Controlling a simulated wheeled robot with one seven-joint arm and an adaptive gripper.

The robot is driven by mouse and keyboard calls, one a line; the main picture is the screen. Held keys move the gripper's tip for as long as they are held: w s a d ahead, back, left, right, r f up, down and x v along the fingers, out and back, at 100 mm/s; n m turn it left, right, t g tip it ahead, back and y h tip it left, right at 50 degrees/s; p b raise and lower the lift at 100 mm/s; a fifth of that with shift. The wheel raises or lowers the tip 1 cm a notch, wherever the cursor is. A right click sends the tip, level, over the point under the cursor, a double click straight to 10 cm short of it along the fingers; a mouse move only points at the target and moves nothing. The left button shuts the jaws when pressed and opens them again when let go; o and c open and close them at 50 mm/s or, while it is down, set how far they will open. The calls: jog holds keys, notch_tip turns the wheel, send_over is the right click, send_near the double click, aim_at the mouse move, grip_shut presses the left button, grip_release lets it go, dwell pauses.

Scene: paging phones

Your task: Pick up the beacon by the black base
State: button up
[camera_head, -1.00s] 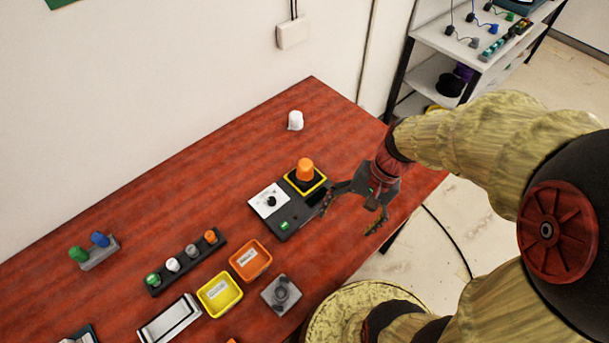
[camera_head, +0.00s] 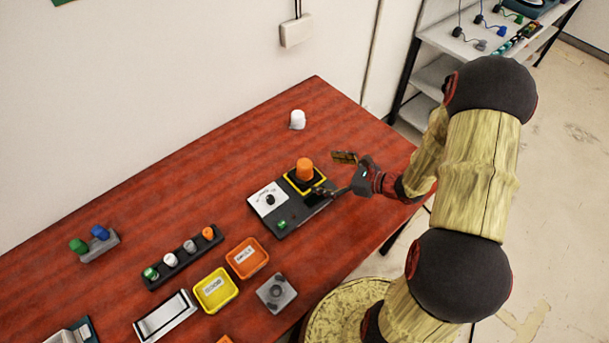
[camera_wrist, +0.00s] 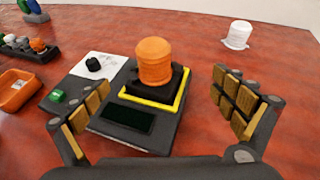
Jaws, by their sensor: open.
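The beacon has an orange dome (camera_head: 305,168) on a black base (camera_head: 304,182). It stands upright in a yellow-edged square on a dark grey panel (camera_head: 290,217). In the wrist view, the orange dome (camera_wrist: 154,62) and black base (camera_wrist: 152,85) show ahead, between the fingers. My gripper (camera_head: 332,174) is open and empty, at the right side of the beacon in the head view. In the wrist view, my gripper (camera_wrist: 168,98) has its padded fingers spread left and right of the beacon, apart from it.
The panel also has a black knob (camera_head: 270,199) on a white plate and a green button (camera_head: 282,223). A white beacon (camera_head: 297,120) stands behind. An orange bin (camera_head: 264,265), a yellow bin (camera_head: 233,297) and a strip of coloured caps (camera_head: 172,262) lie left.

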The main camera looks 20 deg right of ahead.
aim_at(312, 171)
jog(key=b+x, duration=0.1)
jog(key=x, duration=0.6)
jog(key=shift+a+f+b, duration=0.2)
jog(key=shift+a+b, duration=0.1)
jog(key=shift+a, duration=0.05)
jog(key=c, duration=0.3)
jog(key=shift+r, duration=0.1)
jog(key=c, duration=1.9)
